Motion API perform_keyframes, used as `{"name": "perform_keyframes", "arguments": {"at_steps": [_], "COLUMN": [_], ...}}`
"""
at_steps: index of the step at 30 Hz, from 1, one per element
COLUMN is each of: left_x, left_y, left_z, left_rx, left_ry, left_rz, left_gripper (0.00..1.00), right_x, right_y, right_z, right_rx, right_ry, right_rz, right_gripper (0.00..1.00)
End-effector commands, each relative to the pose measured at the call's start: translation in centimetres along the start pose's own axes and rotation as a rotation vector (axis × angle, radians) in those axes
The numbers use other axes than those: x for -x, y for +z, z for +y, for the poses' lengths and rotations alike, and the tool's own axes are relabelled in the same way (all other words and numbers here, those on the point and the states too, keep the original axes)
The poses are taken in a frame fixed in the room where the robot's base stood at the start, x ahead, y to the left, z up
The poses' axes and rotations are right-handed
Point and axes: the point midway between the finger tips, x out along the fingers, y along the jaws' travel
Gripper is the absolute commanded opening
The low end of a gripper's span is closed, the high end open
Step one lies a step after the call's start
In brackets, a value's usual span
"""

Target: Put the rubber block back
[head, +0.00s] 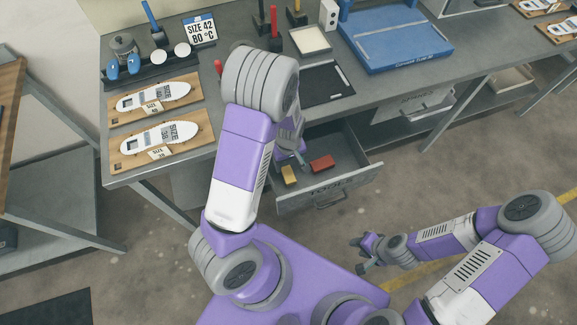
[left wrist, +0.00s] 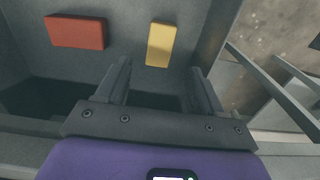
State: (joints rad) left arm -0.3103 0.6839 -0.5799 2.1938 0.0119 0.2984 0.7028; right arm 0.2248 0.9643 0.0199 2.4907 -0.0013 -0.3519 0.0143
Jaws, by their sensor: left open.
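A yellow block (head: 289,176) and a red block (head: 322,163) lie apart in the open drawer (head: 345,184) under the bench. I cannot tell by looks which is rubber. My left gripper (head: 301,157) is over the drawer, partly hidden by my arm. In the left wrist view my left gripper (left wrist: 159,70) is open and empty. There the yellow block (left wrist: 160,44) shows beyond and between the fingertips, and the red block (left wrist: 75,32) is off to the left. My right gripper (head: 360,256) is empty and appears open, low and away from the bench.
The drawer walls surround the left gripper's area. Floor right of the drawer is clear.

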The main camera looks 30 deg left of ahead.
Motion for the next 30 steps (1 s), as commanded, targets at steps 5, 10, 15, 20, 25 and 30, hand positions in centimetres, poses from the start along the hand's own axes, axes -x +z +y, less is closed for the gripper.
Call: {"name": "perform_keyframes", "arguments": {"at_steps": [5,10,15,20,25,30], "left_x": [2.9,3.6,3.6,3.6,3.6,4.6], "left_y": [0.0,0.0,0.0,0.0,0.0,0.0], "left_z": [0.0,0.0,0.0,0.0,0.0,0.0], "left_rx": [-0.001,-0.001,0.0,0.0,0.0,0.0], "left_ry": [0.002,-0.001,-0.001,-0.001,-0.001,-0.001], "left_rz": [0.002,0.0,0.0,0.0,0.0,0.0], "left_gripper": [0.67,0.67,0.67,0.67,0.67,0.67], "right_x": [1.0,1.2,1.2,1.2,1.2,2.2], "right_y": [0.0,0.1,0.1,0.1,0.1,0.1], "right_z": [-0.4,-0.5,-0.4,-0.4,-0.4,-0.8], "right_rx": [0.0,0.0,0.0,0.0,0.0,0.0], "right_ry": [0.0,0.0,0.0,0.0,0.0,0.0], "right_rz": [0.0,0.0,0.0,0.0,0.0,0.0], "right_gripper": [0.38,0.38,0.38,0.38,0.38,0.38]}}
